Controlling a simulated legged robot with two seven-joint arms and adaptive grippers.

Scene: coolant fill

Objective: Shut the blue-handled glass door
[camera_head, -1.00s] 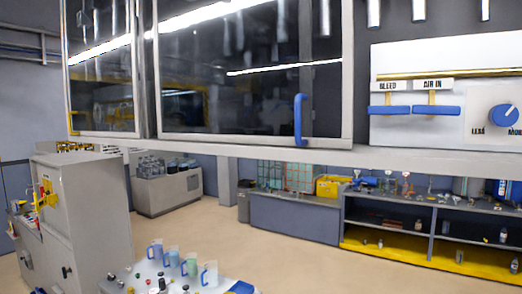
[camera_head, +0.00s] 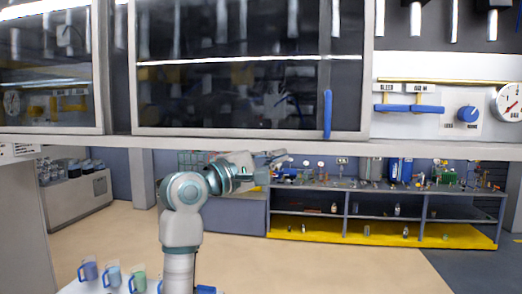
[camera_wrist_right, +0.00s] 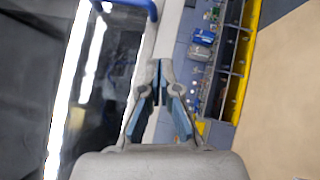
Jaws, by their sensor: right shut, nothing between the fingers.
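The glass door (camera_head: 225,85) is a dark pane in a pale frame, high in the head view. Its blue vertical handle (camera_head: 327,113) is at the lower right of the pane. I cannot tell how far the door stands open. My right gripper (camera_head: 278,156) is below the door's bottom edge, left of and lower than the handle, and apart from it in the picture. In the right wrist view, the gripper (camera_wrist_right: 160,64) is shut and empty, its tips pointing up toward the handle (camera_wrist_right: 135,4) at the top edge. My left gripper is out of view.
A panel with blue levers (camera_head: 410,108), a blue knob (camera_head: 467,114) and a gauge (camera_head: 510,102) is right of the door. Another glass door (camera_head: 45,90) is at left. Blue-handled mugs (camera_head: 113,275) stand lower left. Shelves (camera_head: 385,208) stand behind.

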